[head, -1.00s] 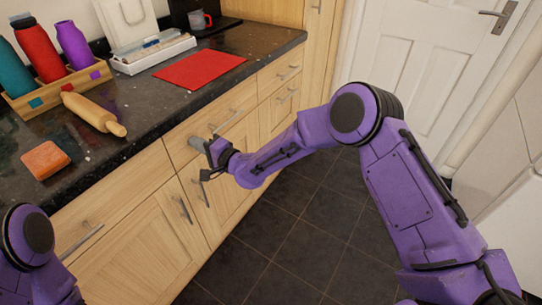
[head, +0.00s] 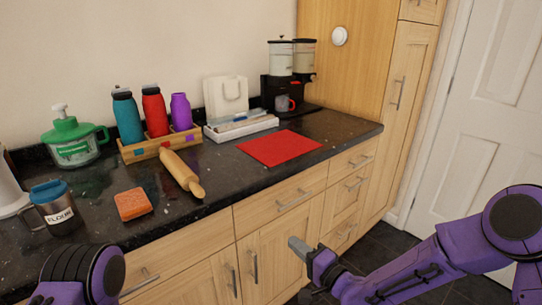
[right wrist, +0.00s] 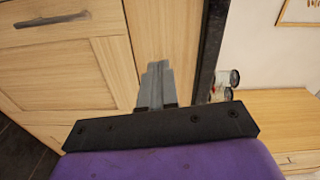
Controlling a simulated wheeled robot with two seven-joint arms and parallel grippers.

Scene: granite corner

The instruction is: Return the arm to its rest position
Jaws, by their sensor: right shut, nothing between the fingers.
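My right gripper (head: 299,246) is in front of the pale wood cupboard doors, below the counter edge. It is shut with nothing between its fingers. The right wrist view shows its grey fingers (right wrist: 157,80) together, pointing towards the wood front. My purple right arm (head: 420,262) comes in from the lower right. A purple joint of my left arm (head: 85,275) shows at the lower left. My left gripper is outside the frames.
Handles (head: 293,200) stick out from the fronts. A white door (head: 485,130) stands right.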

